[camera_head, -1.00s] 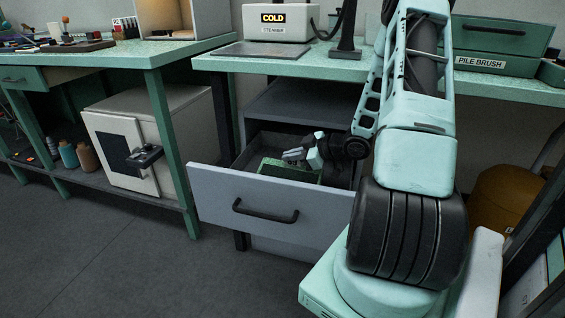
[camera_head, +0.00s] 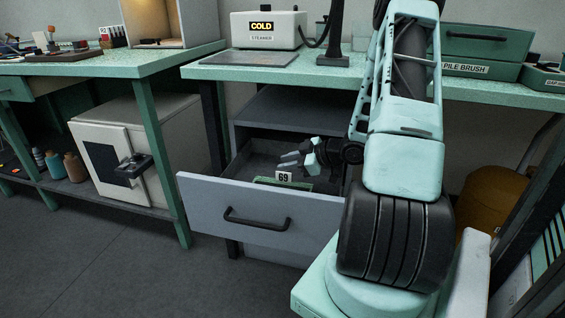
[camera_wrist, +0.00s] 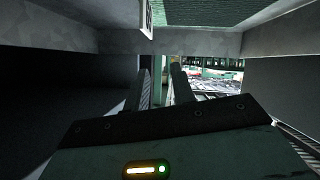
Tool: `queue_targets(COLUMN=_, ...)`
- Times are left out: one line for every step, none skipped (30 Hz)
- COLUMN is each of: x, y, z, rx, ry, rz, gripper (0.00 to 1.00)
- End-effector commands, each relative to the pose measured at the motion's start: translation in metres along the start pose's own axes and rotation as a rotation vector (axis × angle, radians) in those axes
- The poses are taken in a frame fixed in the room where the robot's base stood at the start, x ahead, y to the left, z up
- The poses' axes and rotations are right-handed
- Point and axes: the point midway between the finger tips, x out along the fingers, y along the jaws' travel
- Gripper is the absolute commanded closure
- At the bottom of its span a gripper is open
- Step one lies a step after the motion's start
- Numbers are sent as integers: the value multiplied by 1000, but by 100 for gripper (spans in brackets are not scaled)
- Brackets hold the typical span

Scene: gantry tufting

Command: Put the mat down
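The mat (camera_head: 265,182) is a green piece with a white tag marked 69 (camera_head: 284,177). It lies inside the open grey drawer (camera_head: 200,192), partly hidden by the drawer front. A green textured surface (camera_wrist: 220,12), which looks like the mat, fills the top of the wrist view, with a white tag edge beside it. My gripper (camera_head: 284,160) is just above the mat, inside the drawer opening. Its two fingers stand apart with nothing visible between them, as the wrist view also shows (camera_wrist: 162,88). I cannot tell whether a finger touches the mat.
The drawer's handle (camera_head: 257,219) faces me. A white cabinet (camera_head: 110,150) stands on the left bench's lower shelf. The floor at front left is clear.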

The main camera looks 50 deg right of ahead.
Motion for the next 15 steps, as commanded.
queue_targets(x=-12, y=1, z=-2, rx=1, ry=-3, rz=3, gripper=75)
queue_targets(x=-19, y=1, z=-3, rx=2, ry=-2, rz=3, gripper=75)
queue_targets(x=-28, y=1, z=-3, rx=2, ry=-3, rz=3, gripper=75)
queue_targets(x=-35, y=1, z=-3, rx=2, ry=-4, rz=4, gripper=75)
queue_targets(x=-41, y=1, z=-3, rx=1, ry=-3, rz=3, gripper=75)
queue_targets(x=-50, y=1, z=-3, rx=0, ry=-2, rz=3, gripper=75)
queue_targets(x=-56, y=2, z=-2, rx=0, ry=-3, rz=3, gripper=75)
queue_targets(x=-62, y=1, z=-2, rx=0, ry=-3, rz=3, gripper=75)
queue_targets(x=-69, y=1, z=-3, rx=1, ry=-2, rz=2, gripper=75)
queue_targets(x=-74, y=1, z=-2, rx=1, ry=-2, rz=2, gripper=75)
queue_targets(x=-78, y=1, z=-2, rx=1, ry=-2, rz=1, gripper=75)
queue_targets(x=-84, y=1, z=-2, rx=1, ry=-2, rz=2, gripper=75)
queue_targets(x=-87, y=1, z=-2, rx=1, ry=-2, rz=2, gripper=75)
queue_targets(x=-90, y=1, z=-2, rx=1, ry=-1, rz=1, gripper=75)
queue_targets(x=-93, y=0, z=-1, rx=1, ry=-1, rz=1, gripper=75)
